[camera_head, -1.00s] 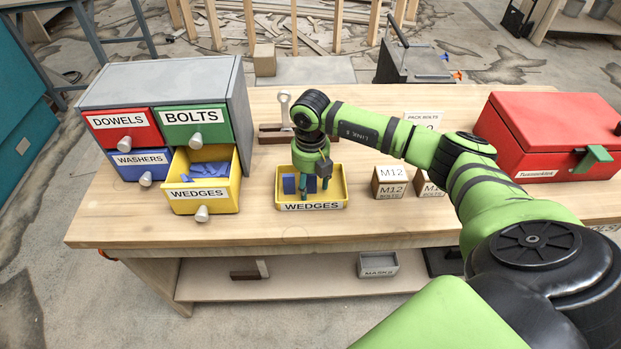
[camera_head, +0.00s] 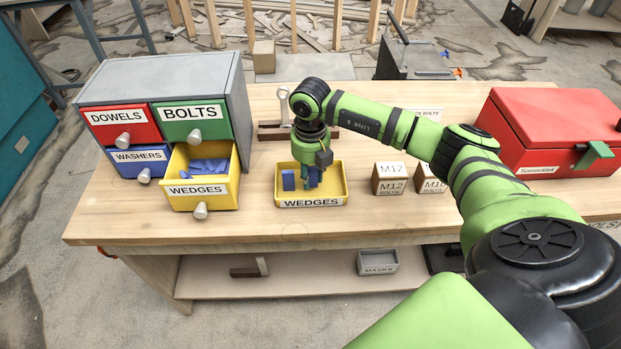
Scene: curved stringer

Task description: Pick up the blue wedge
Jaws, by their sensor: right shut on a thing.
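A yellow tray labelled WEDGES (camera_head: 335,200) stands on the workbench. One blue wedge (camera_head: 288,180) stands upright in the left part of the tray. My right gripper (camera_head: 311,184) points down into the tray and is shut on another blue wedge (camera_head: 313,174), which is partly hidden by the fingers. I cannot tell whether that wedge touches the tray floor. More blue wedges (camera_head: 208,166) lie in the open yellow drawer (camera_head: 204,191) at the left. My left gripper is not in view.
The drawer cabinet (camera_head: 170,82) stands left of the tray. A wooden stand (camera_head: 270,131) is behind the tray. The bench front (camera_head: 350,225) is clear.

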